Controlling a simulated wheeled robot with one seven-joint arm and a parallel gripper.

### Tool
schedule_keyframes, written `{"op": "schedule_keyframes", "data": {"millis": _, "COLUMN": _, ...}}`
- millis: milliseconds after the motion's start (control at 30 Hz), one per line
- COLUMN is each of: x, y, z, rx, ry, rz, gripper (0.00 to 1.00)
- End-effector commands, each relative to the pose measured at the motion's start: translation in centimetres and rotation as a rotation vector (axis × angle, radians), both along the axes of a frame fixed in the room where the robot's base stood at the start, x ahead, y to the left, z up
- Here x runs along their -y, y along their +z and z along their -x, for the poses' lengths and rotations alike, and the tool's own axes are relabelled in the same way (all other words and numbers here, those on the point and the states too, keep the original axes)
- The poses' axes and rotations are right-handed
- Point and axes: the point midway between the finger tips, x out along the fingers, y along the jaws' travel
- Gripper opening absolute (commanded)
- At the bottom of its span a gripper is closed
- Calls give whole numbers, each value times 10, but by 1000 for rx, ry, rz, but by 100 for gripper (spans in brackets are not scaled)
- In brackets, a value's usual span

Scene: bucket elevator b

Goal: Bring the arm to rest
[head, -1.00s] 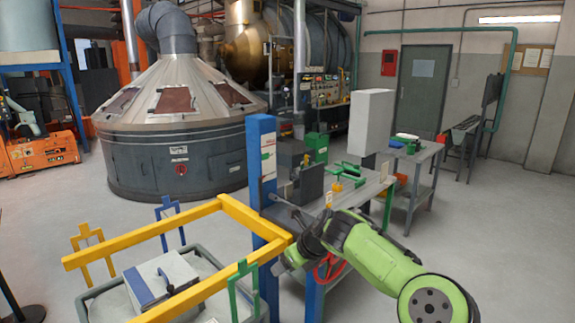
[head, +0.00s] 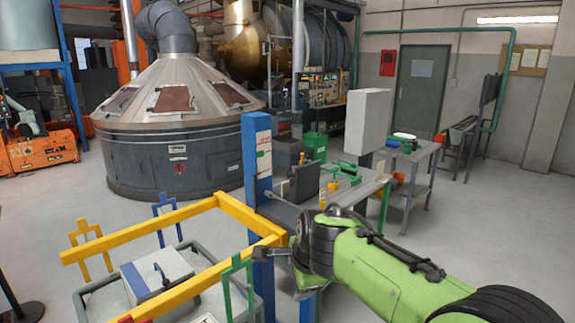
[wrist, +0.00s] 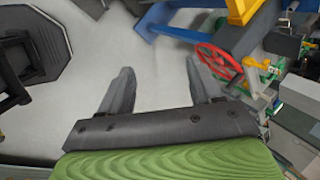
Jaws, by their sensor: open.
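My green arm reaches in from the lower right in the head view. My gripper (head: 272,253) is at its end, in front of the blue post and the bench, by the right end of the yellow frame. In the wrist view my gripper (wrist: 160,92) shows two grey fingers spread wide apart. Nothing is between them but pale floor further off. Whether the gripper touches the yellow frame or post cannot be told.
A yellow frame (head: 236,208) stands over a cart with a grey-white box (head: 158,276). A blue post (head: 257,160) and a workbench (head: 365,190) are close by. A red handwheel (wrist: 218,62) is near the right finger. Open floor (head: 480,220) lies at the right.

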Motion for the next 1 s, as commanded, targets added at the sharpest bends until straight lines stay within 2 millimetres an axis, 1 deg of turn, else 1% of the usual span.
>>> {"op": "schedule_keyframes", "data": {"millis": 33, "x": 10, "y": 8, "z": 20, "rx": 25, "ry": 86, "rz": 98, "gripper": 64}}
{"op": "schedule_keyframes", "data": {"millis": 67, "x": 18, "y": 12, "z": 33, "rx": 35, "ry": 147, "rz": 162, "gripper": 64}}
{"op": "schedule_keyframes", "data": {"millis": 133, "x": 40, "y": 21, "z": 69, "rx": 49, "ry": 297, "rz": 316, "gripper": 64}}
{"op": "schedule_keyframes", "data": {"millis": 167, "x": 50, "y": 24, "z": 86, "rx": 51, "ry": 363, "rz": 379, "gripper": 64}}
{"op": "schedule_keyframes", "data": {"millis": 200, "x": 64, "y": 27, "z": 110, "rx": 49, "ry": 450, "rz": 455, "gripper": 64}}
{"op": "schedule_keyframes", "data": {"millis": 267, "x": 83, "y": 29, "z": 146, "rx": 46, "ry": 576, "rz": 550, "gripper": 64}}
{"op": "schedule_keyframes", "data": {"millis": 300, "x": 95, "y": 27, "z": 172, "rx": 41, "ry": 662, "rz": 601, "gripper": 64}}
{"op": "schedule_keyframes", "data": {"millis": 367, "x": 109, "y": 21, "z": 208, "rx": 44, "ry": 788, "rz": 660, "gripper": 64}}
{"op": "schedule_keyframes", "data": {"millis": 400, "x": 116, "y": 15, "z": 229, "rx": 49, "ry": 868, "rz": 686, "gripper": 64}}
{"op": "schedule_keyframes", "data": {"millis": 500, "x": 126, "y": -1, "z": 271, "rx": 75, "ry": 1034, "rz": 724, "gripper": 64}}
{"op": "schedule_keyframes", "data": {"millis": 600, "x": 128, "y": -13, "z": 291, "rx": 99, "ry": 1132, "rz": 738, "gripper": 64}}
{"op": "schedule_keyframes", "data": {"millis": 667, "x": 128, "y": -16, "z": 296, "rx": 106, "ry": 1158, "rz": 743, "gripper": 64}}
{"op": "schedule_keyframes", "data": {"millis": 1000, "x": 128, "y": -15, "z": 295, "rx": 106, "ry": 1162, "rz": 744, "gripper": 64}}
